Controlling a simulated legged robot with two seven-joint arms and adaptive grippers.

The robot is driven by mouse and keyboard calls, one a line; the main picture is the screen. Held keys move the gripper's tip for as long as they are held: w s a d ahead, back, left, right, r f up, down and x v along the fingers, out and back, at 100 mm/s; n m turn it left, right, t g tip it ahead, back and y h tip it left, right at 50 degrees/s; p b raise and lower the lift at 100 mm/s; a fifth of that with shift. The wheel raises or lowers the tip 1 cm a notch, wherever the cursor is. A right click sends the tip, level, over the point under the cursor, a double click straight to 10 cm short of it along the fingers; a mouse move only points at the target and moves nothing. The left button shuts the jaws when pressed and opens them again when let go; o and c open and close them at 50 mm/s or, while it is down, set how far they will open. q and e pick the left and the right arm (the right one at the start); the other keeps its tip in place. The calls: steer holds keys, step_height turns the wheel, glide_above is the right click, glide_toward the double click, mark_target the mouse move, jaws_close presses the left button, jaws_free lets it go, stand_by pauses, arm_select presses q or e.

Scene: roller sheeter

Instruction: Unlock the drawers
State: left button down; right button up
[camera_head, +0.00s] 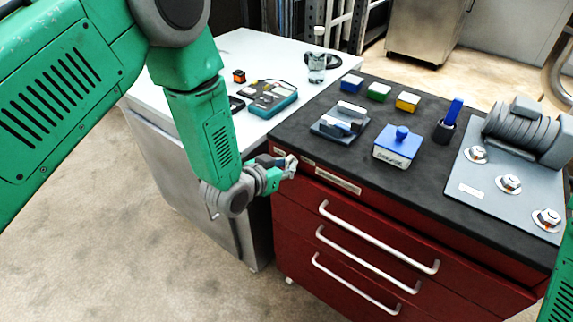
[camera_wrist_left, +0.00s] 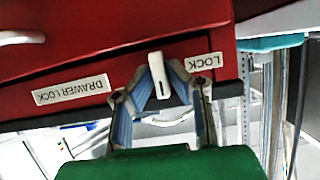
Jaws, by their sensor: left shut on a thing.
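The red drawer cabinet (camera_head: 300,215) has several drawers with pale bar handles (camera_head: 375,236), all flush with the front. Its lock knob (camera_wrist_left: 158,72) is a small white lever in the wrist view, between the labels "LOCK" (camera_wrist_left: 205,61) and "DRAWER LOCK" (camera_wrist_left: 71,90), which appear upside down there. My left gripper (camera_head: 290,166) is at the cabinet's upper left front corner, its fingers shut on the lock knob. In the head view the gripper hides the knob. My right gripper is out of view.
The dark cabinet top (camera_head: 350,97) carries colored boxes, a blue lidded box (camera_head: 397,147), a blue-handled tool in a cup (camera_head: 448,121) and a roller machine (camera_head: 525,131). A white table (camera_head: 248,55) adjoins on the left. The floor in front is clear.

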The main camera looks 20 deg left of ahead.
arm_select(q)
steer(key=shift+s+f, duration=0.2)
steer(key=shift+f, duration=0.1)
steer(key=c, duration=1.9)
jaws_free()
steer(key=shift+o, duration=0.2)
steer(key=shift+w, duration=0.2)
steer(key=shift+r, duration=0.1)
steer(key=shift+s+a+r, duration=0.1)
steer(key=shift+s+r, duration=0.05)
steer(key=shift+s, duration=0.15)
steer(key=v, duration=1.1)
steer(key=shift+a, duration=0.1)
